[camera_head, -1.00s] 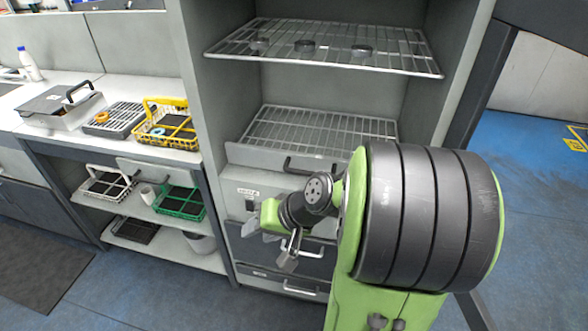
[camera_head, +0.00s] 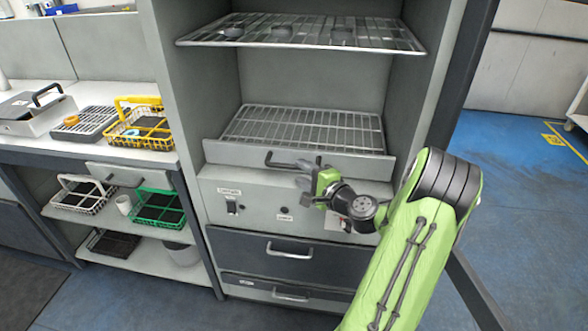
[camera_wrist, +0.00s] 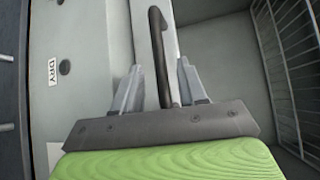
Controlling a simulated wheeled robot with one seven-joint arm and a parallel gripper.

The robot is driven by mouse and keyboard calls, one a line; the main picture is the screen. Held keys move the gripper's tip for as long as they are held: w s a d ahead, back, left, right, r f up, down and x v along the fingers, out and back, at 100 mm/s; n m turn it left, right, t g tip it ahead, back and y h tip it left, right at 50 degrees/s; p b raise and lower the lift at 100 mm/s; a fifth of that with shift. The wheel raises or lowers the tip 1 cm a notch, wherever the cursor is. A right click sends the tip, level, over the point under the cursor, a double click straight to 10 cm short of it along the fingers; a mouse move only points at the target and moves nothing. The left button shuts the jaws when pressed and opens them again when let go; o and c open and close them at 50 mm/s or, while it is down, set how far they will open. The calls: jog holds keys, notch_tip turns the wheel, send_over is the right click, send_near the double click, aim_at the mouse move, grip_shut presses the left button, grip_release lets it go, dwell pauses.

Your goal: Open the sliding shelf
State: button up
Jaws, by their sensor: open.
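The sliding shelf (camera_head: 300,128) is a wire rack with a grey front panel, low in the tall grey cabinet. Its dark bar handle (camera_head: 285,161) runs across the front panel; the right part is hidden by my gripper. My gripper (camera_head: 312,172) is at the right part of this handle. In the wrist view the handle (camera_wrist: 159,50) passes between the two open fingers of my gripper (camera_wrist: 155,85), with a gap visible on each side. Whether a finger touches the handle I cannot tell. The shelf front sits at the cabinet's front edge.
An upper wire shelf (camera_head: 300,35) holds several dark round pieces. Below are a control panel (camera_head: 262,208) and drawers (camera_head: 285,255). At left, a counter (camera_head: 60,145) bears a yellow basket (camera_head: 140,138). Blue floor (camera_head: 520,200) is clear at right.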

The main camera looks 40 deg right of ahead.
aim_at(297, 169)
jog(key=w, duration=0.4)
jog(key=shift+w+d+f, duration=0.25)
jog(key=shift+w+f, duration=0.05)
jog(key=shift+w, duration=0.05)
grip_shut()
